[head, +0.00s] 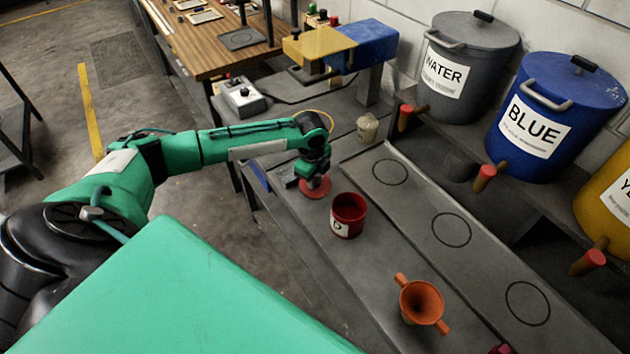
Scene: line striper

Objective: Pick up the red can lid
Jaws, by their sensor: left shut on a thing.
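The red can lid (315,189) is a flat red disc at the left part of the grey bench. My left gripper (311,178) is above it, pointing down, and is shut on it. The gripper's fingers are small and partly hidden by the wrist. I cannot tell whether the lid still touches the bench. An open red can (343,228) with a white label stands to the right of the lid and nearer. My right gripper is not in view.
An orange funnel (421,302) with two side handles sits nearer on the bench. A raised strip (420,205) with several black circles runs behind it. A small pale jar (367,129) stands behind the lid.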

